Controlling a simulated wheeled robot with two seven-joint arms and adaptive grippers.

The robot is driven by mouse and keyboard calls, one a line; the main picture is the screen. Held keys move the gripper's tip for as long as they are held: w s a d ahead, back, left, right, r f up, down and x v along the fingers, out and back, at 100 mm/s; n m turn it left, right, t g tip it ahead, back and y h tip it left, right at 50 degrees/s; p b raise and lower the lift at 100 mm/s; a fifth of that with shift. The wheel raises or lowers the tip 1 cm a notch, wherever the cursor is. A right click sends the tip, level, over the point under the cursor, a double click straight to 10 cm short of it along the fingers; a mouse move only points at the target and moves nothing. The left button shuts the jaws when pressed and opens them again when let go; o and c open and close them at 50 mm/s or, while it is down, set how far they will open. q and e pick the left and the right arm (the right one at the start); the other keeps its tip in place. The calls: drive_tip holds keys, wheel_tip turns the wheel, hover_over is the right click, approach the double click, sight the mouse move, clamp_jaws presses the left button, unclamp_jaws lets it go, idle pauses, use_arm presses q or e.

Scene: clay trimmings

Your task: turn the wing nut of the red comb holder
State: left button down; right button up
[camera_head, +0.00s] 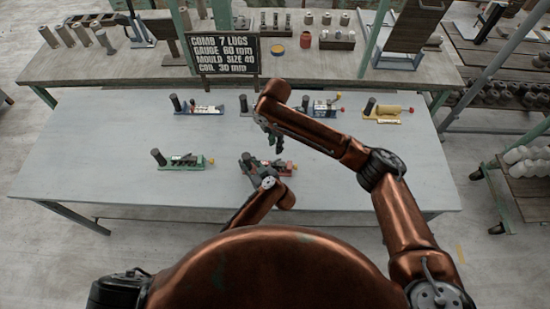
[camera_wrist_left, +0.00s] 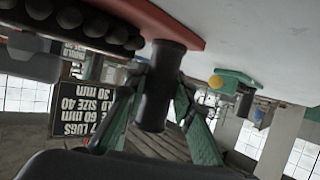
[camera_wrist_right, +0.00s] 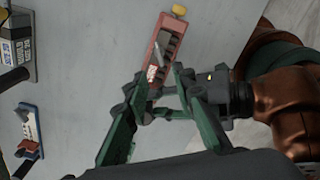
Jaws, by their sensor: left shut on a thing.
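The red comb holder (camera_head: 278,168) lies at the front middle of the table, partly covered by my arms. In the right wrist view its red body (camera_wrist_right: 158,68) has a yellow knob (camera_wrist_right: 179,10) at its far end. I cannot make out its wing nut for certain. My left gripper (camera_head: 251,170) is shut on the holder's dark round post (camera_wrist_left: 160,90), one green finger on each side. My right gripper (camera_head: 275,141) hangs above the holder; in its wrist view its green fingers (camera_wrist_right: 155,92) are apart with nothing held between them.
A green holder (camera_head: 185,162) stands to the left. A blue and white holder (camera_head: 206,110), a blue one (camera_head: 322,108) and a yellow one (camera_head: 388,113) stand in the back row. A black sign (camera_head: 225,56) is behind. The table (camera_head: 90,150) is clear at left and right.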

sight(276, 161)
wheel_tip(276, 161, down, 10)
drive_tip(key=shift+f, duration=0.15)
drive_tip(key=shift+c, duration=0.4)
clamp_jaws()
